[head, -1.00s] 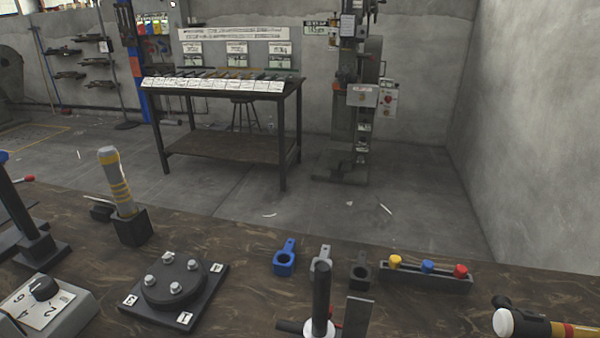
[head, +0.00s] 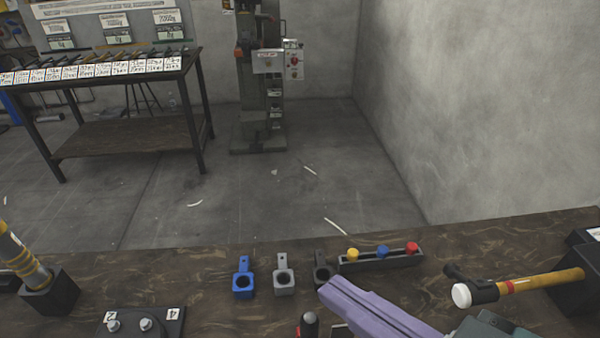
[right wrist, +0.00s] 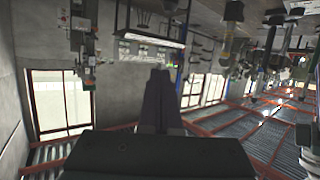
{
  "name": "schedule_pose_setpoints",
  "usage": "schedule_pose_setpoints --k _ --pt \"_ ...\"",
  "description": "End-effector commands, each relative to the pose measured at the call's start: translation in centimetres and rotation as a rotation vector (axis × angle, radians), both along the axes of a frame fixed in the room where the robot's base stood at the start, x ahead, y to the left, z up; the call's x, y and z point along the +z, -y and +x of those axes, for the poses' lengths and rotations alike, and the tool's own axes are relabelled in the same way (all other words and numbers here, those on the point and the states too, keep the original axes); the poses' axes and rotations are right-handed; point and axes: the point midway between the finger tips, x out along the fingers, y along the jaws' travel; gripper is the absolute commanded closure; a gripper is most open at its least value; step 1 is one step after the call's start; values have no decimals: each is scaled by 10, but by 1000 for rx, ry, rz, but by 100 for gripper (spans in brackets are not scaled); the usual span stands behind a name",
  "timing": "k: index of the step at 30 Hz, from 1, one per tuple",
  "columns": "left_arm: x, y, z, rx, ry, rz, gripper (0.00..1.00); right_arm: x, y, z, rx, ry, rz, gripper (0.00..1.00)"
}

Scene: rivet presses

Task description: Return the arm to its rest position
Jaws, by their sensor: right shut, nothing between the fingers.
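My right gripper (head: 330,287) reaches in from the bottom of the head view, its purple fingers pointing up and left. It is above the front workbench (head: 200,262), and its tips overlap the black ring bracket in the picture. In the right wrist view the two dark fingers (right wrist: 160,76) lie together, shut with nothing between them. That view looks out into the hall and appears turned over. My left gripper is not in view.
On the bench are a blue ring bracket (head: 243,281), a grey one (head: 283,277) and a black one (head: 322,271). A rack (head: 382,260) holds yellow, blue and red knobs. A bolted plate (head: 170,318) sits at lower left.

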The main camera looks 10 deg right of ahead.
Motion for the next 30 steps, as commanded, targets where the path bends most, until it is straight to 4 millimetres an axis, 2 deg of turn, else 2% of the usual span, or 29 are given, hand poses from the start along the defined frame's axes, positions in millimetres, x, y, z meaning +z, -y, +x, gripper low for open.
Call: schedule_pose_setpoints --k 5,11,15,23,24,30 --pt "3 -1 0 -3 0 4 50 0 5 3 -24 -38 -21 100" --pt "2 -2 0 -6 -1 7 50 -18 38 0 -146 -283 -133 100" --pt "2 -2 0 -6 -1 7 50 -28 65 -23 -228 -519 -213 100" --pt "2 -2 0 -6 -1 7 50 -26 96 -88 -307 -893 -293 100" --pt "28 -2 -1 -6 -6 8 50 1 96 -89 -305 -899 -296 100" --pt "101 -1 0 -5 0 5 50 70 96 -89 -303 -897 -298 100"
